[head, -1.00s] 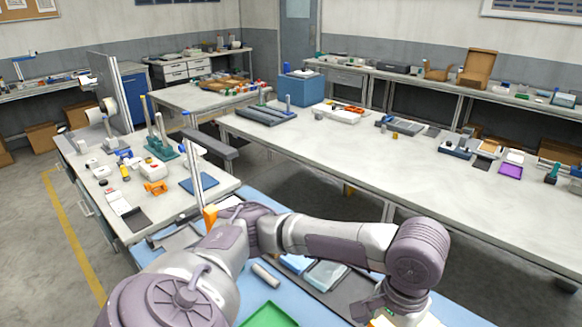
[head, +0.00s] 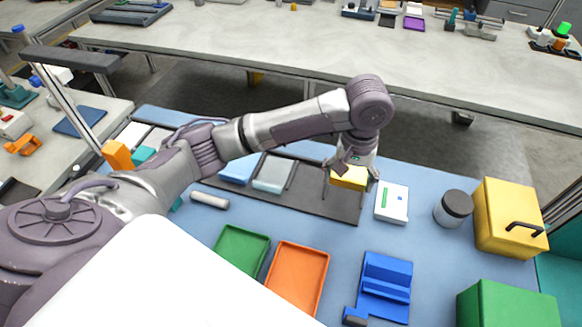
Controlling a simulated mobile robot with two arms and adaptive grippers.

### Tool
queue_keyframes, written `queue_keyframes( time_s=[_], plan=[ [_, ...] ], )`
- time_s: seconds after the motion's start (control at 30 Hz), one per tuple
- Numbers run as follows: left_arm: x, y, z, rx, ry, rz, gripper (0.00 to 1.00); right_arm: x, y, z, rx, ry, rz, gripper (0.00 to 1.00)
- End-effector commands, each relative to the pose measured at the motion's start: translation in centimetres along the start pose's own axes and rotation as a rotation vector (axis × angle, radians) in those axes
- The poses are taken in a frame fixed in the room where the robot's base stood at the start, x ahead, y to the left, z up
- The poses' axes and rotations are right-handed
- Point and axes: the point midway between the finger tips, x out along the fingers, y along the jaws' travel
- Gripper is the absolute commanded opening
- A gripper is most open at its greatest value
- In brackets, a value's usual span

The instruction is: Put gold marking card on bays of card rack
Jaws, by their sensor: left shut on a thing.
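My left gripper (head: 352,172) comes down over the right end of the dark card rack (head: 335,205). It is shut on the gold marking card (head: 348,178), which shows between its fingers. The card is above or at the rack's right bay; I cannot tell whether it touches the rack. A pale blue card (head: 273,172) and a blue card (head: 241,167) lie in bays to the left. My arm hides part of the rack's left side. My right gripper is out of view.
To the right are a white box (head: 392,203), a dark-lidded jar (head: 453,209) and a yellow case (head: 508,218). In front lie a green tray (head: 241,250), an orange tray (head: 297,280), a blue holder (head: 385,287) and a green box (head: 507,307). A grey cylinder (head: 209,200) lies left.

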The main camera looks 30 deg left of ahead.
Motion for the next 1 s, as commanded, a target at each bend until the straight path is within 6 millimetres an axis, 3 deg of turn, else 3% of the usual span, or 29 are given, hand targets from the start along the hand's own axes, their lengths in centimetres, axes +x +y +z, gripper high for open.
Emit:
queue_keyframes(
  time_s=[0.2,0.43,0.57,0.8,1.0],
  plan=[
    [3.0,-5.4,0.0,-0.005,-0.002,-0.006,0.41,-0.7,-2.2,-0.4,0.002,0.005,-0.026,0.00],
    [5.4,-9.1,0.0,-0.001,-0.002,-0.003,0.41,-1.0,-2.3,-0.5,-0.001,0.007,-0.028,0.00],
    [5.9,-9.7,0.0,0.002,-0.001,0.000,0.41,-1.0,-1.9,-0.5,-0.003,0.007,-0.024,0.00],
    [9.2,-9.7,0.0,0.001,-0.002,-0.001,0.41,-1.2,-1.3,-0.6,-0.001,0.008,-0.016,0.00],
    [9.8,-9.7,-0.1,0.003,0.001,0.000,0.41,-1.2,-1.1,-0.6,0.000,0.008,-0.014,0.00]
  ],
)
